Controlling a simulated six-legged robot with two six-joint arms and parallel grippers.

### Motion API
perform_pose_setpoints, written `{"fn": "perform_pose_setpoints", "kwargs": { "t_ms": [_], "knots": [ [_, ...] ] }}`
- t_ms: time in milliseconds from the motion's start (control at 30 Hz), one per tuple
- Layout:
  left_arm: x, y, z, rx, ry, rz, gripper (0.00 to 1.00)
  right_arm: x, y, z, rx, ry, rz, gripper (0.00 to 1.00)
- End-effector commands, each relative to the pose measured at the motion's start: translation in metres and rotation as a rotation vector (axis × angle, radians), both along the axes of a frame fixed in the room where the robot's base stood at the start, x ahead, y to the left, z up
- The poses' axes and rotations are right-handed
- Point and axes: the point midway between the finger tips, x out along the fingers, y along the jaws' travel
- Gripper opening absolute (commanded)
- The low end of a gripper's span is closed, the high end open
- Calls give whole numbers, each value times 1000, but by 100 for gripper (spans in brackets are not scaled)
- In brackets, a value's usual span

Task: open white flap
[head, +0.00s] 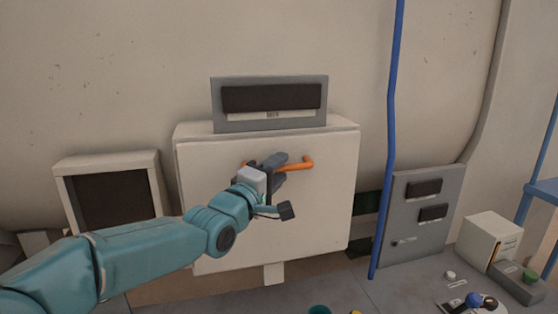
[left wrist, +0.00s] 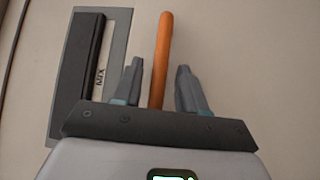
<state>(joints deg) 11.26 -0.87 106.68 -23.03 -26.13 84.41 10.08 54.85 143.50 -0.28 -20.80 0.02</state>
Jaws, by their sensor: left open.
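The white flap (head: 315,215) is a large pale panel in the middle of the head view, and it looks shut. An orange bar handle (head: 308,163) sits near its top, partly hidden behind my left gripper. In the left wrist view the orange handle (left wrist: 161,60) runs between the two fingers. My left gripper (head: 278,170) is open at the handle, with a finger on each side of it; there are gaps between fingers and bar in the left wrist view (left wrist: 160,85). My right gripper is in neither view.
A grey panel with a dark slot (head: 270,100) is above the flap. A dark-screened box (head: 112,195) stands at left. A blue pipe (head: 388,150) runs down right of the flap, before a grey cabinet (head: 425,225). Small items (head: 470,300) lie at bottom right.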

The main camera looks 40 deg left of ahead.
Motion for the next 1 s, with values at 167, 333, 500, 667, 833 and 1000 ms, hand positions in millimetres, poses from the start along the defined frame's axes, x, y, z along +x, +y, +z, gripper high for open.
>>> {"fn": "perform_pose_setpoints", "kwargs": {
  "t_ms": [167, 333, 500, 667, 833, 1000],
  "knots": [
    [9, 0, 1, -1, -1, 0, 41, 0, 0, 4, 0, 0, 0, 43],
    [9, 0, 1, -1, -1, 0, 41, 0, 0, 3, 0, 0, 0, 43],
    [8, 0, 1, -1, -1, 0, 0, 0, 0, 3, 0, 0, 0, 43],
    [8, 0, 0, -1, 0, 1, 0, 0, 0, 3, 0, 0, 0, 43],
    [8, 0, -2, 5, -7, 1, 0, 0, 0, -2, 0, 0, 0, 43],
    [6, -2, -7, 29, -27, 1, 0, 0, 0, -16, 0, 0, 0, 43]
  ]
}}
